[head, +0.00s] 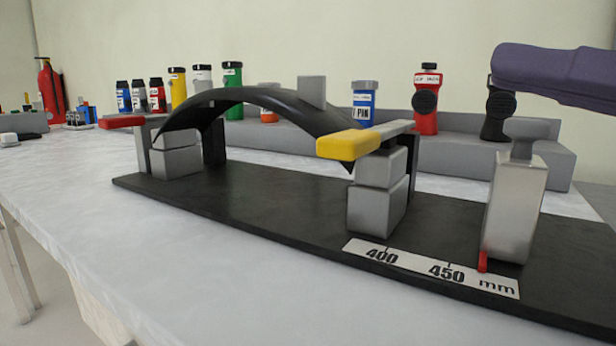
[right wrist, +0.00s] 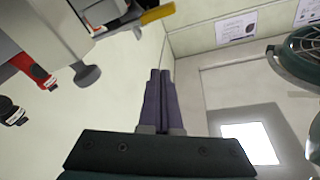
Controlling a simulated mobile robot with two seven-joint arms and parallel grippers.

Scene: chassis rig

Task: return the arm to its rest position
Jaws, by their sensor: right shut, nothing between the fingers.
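My right gripper (head: 500,66) comes in from the right edge of the head view, its purple fingers above and to the right of the grey sliding block (head: 514,205). In the right wrist view its fingers (right wrist: 160,75) lie together, shut and empty. They touch nothing that I can see. A gap shows between the fingers and the block's T-shaped knob (head: 531,130) in the head view. The rest of the right arm is outside the head view. My left gripper is not in view.
A black base (head: 290,215) carries a curved black panel (head: 250,98), grey blocks, a yellow-ended clamp (head: 347,145), a red-ended clamp (head: 122,122) and a millimetre scale (head: 410,262). Several bottles, including a red one (head: 427,112), stand behind on a grey shelf (head: 450,158). The table's front left is clear.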

